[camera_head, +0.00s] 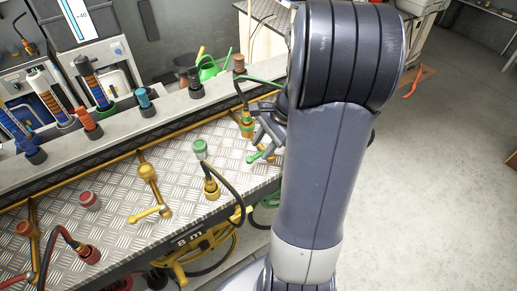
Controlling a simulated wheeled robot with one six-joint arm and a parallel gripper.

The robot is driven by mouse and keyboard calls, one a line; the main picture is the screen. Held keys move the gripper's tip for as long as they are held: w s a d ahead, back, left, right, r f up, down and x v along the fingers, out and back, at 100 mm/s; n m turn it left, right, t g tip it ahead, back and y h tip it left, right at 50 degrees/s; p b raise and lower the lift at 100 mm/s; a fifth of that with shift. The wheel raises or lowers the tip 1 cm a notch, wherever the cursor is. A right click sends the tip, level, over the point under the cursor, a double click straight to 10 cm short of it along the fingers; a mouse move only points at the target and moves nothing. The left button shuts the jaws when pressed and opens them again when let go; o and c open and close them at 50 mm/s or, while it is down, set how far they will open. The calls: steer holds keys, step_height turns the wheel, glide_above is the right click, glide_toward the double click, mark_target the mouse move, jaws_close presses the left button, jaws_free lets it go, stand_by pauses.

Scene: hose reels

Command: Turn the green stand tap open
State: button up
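The green stand tap is on the right part of the checkered metal bench, with its green lever (261,156) low beside my gripper. A brass fitting with a green ring (247,128) and a dark hose stands just left of my gripper. My gripper (265,132) is grey and sits close above the lever. My own arm hides much of the gripper and of the tap body. I cannot tell whether the fingers touch the lever or how far apart they are.
A yellow tap (149,173) with a yellow lever stands mid-bench. A ledge (160,110) with several nozzles runs behind. Open floor (440,180) lies right.

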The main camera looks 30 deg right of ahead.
mark_target(260, 155)
steer(key=shift+x, duration=1.3)
steer(key=shift+c, duration=0.3)
jaws_close()
